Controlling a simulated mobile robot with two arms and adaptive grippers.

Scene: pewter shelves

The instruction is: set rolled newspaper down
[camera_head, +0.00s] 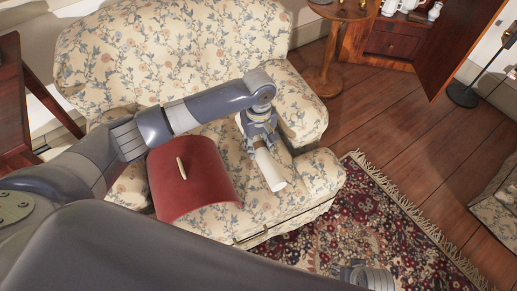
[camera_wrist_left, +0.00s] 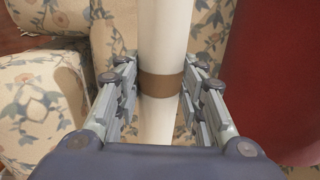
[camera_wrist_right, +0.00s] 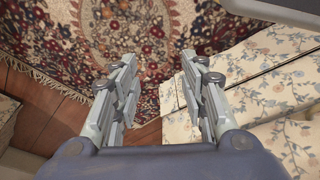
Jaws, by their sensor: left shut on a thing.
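The rolled newspaper (camera_head: 269,170) is a white roll with a brown band, seen in the left wrist view (camera_wrist_left: 163,30) between the fingers. My left gripper (camera_head: 260,143) is shut on it at the band (camera_wrist_left: 160,84). In the head view the roll slants down toward the front, over the right part of the flowered sofa seat. I cannot tell whether it touches the seat. My right gripper (camera_wrist_right: 158,75) is open and empty, over the sofa's front edge and the rug. Only part of it shows at the bottom of the head view (camera_head: 362,273).
A red curved object (camera_head: 190,185) with a small pale piece on it lies on the sofa (camera_head: 165,50), left of the roll. A patterned rug (camera_head: 375,215) lies in front. A round side table (camera_head: 325,75) and a wooden cabinet (camera_head: 395,42) stand behind right.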

